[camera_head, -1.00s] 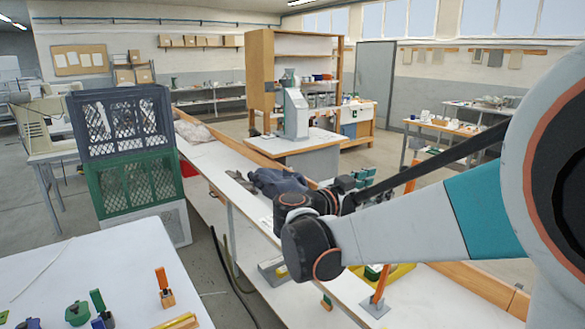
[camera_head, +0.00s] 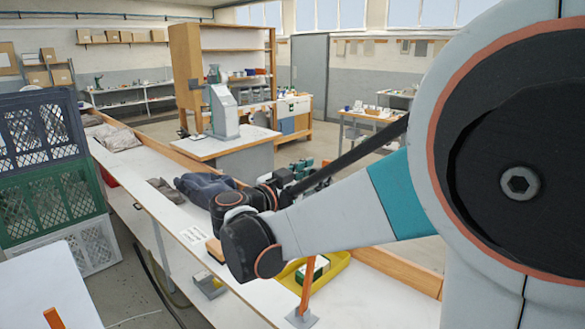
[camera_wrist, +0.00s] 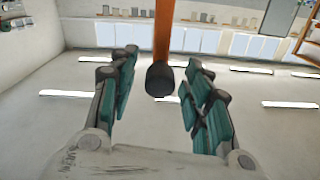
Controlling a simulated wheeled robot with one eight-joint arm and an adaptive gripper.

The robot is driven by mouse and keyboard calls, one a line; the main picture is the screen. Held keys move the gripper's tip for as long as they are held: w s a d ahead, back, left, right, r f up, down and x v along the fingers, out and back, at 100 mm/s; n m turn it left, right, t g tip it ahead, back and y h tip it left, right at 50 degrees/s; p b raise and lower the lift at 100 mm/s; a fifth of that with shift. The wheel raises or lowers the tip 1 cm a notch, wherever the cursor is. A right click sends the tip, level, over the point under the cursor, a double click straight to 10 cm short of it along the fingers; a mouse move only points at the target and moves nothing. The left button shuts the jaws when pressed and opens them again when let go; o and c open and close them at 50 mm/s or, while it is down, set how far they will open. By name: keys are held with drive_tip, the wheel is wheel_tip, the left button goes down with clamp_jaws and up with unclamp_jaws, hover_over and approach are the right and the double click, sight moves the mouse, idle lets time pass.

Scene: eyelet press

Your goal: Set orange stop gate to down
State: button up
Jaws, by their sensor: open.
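The orange stop gate (camera_head: 306,288) stands up from a grey base plate (camera_head: 301,318) on the white bench, leaning slightly. My arm hides its upper part in the head view. In the wrist view an orange bar (camera_wrist: 163,35) with a black rounded end (camera_wrist: 160,79) shows between the teal finger pads. My gripper (camera_wrist: 160,88) is open, with one finger on each side of the bar and a visible gap to both. In the head view my gripper (camera_head: 303,168) is partly hidden behind my arm.
Dark cloth (camera_head: 205,187) lies on the long white bench. Stacked crates (camera_head: 45,190) stand at left. An orange piece (camera_head: 54,318) shows on the near-left table.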

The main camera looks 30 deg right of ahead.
drive_tip(key=shift+w+d, duration=0.1)
drive_tip(key=shift+d, duration=0.2)
